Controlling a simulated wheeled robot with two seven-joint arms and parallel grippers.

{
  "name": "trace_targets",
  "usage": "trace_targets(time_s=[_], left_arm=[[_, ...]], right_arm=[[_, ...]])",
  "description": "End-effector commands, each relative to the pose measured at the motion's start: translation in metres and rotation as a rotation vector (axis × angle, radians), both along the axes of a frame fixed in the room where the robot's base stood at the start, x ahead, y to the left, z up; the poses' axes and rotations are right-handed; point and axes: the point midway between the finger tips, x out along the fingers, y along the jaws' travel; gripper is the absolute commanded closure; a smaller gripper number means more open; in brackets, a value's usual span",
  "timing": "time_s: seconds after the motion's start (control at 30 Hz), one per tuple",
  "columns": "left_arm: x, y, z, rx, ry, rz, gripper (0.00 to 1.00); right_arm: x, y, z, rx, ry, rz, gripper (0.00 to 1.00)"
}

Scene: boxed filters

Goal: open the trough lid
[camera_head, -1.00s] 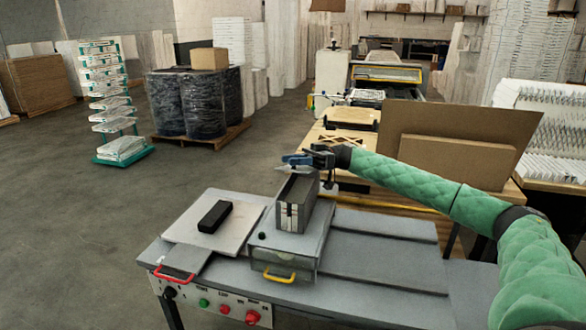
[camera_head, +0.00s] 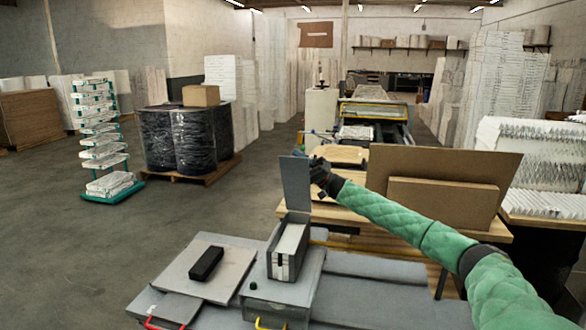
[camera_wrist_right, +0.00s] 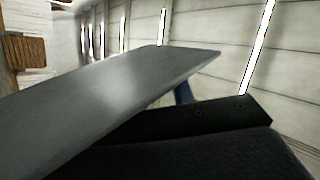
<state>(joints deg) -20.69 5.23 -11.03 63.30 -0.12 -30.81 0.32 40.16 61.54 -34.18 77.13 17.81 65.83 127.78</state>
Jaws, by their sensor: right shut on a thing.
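The trough (camera_head: 289,251) is a narrow grey box on the bench machine in the head view. Its grey lid (camera_head: 296,183) stands upright at the trough's far end, and white content shows inside the trough. My right gripper (camera_head: 310,165) is at the lid's upper right edge and is shut on it. In the right wrist view the lid (camera_wrist_right: 130,95) fills much of the picture as a flat grey panel beside the dark gripper body (camera_wrist_right: 200,125). The fingertips are mostly hidden behind the lid. My left gripper is not in view.
A light plate (camera_head: 190,272) with a black block (camera_head: 206,263) lies left of the trough. Red (camera_head: 155,324) and yellow (camera_head: 268,324) handles are at the front. Cardboard panels (camera_head: 440,190) stand behind my right arm. The grey bench surface (camera_head: 385,290) to the right is clear.

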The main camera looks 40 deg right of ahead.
Motion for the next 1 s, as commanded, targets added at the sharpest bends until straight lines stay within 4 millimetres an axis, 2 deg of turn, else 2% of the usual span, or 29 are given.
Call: trace_targets(time_s=[0.3, 0.83, 0.87, 0.93, 1.0], left_arm=[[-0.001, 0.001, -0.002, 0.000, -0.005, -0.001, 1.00], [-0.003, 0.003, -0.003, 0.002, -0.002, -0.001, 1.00], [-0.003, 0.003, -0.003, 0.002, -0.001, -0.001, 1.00], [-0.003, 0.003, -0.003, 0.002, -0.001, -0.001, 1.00], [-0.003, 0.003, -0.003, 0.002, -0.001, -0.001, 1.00]], right_arm=[[0.017, -0.019, 0.002, 0.090, 0.079, 0.000, 1.00], [0.020, -0.023, 0.002, 0.104, 0.093, 0.000, 1.00], [0.020, -0.023, 0.002, 0.104, 0.093, 0.000, 0.72], [0.020, -0.023, 0.002, 0.104, 0.093, 0.000, 0.58], [0.020, -0.023, 0.003, 0.105, 0.092, 0.000, 0.55]])
